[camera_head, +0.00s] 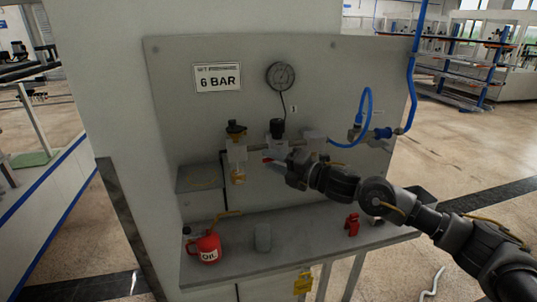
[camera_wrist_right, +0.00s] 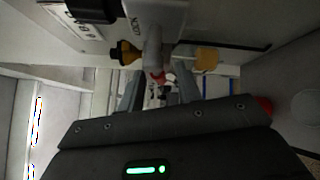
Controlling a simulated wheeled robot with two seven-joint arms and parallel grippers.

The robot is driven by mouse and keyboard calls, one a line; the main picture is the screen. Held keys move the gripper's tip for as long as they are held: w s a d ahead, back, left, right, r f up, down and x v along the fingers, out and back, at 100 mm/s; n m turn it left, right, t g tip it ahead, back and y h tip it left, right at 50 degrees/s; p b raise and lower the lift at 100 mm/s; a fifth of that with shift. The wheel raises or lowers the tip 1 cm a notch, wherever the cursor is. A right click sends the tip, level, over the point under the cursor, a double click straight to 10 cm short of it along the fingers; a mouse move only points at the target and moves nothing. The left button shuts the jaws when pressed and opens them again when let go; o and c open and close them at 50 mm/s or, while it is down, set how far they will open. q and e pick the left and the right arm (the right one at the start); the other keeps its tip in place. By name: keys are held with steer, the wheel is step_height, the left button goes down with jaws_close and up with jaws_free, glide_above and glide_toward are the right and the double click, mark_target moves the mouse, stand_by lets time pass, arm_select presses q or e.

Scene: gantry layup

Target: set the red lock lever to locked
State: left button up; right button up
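The red lock lever (camera_head: 267,160) shows as a small red piece on the air-line unit on the grey panel, just left of my right gripper (camera_head: 283,168). In the right wrist view the red lever (camera_wrist_right: 158,78) sits below a pale block with small lettering. My right gripper (camera_wrist_right: 159,92) is open there, one finger on each side of the lever's line of sight. I cannot tell whether either finger touches it. The lever's exact setting is too small to read. My left gripper is not in view.
A brass-topped filter (camera_head: 236,155) is left of the lever, and a gauge (camera_head: 281,76) is above. A blue hose (camera_head: 368,105) loops at right. The shelf (camera_head: 290,243) below holds a red oil can (camera_head: 206,248), a grey cup (camera_head: 262,237) and a red item (camera_head: 352,224).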

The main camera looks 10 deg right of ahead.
steer(key=shift+w+a, duration=0.45)
steer(key=shift+a, duration=0.1)
jaws_close()
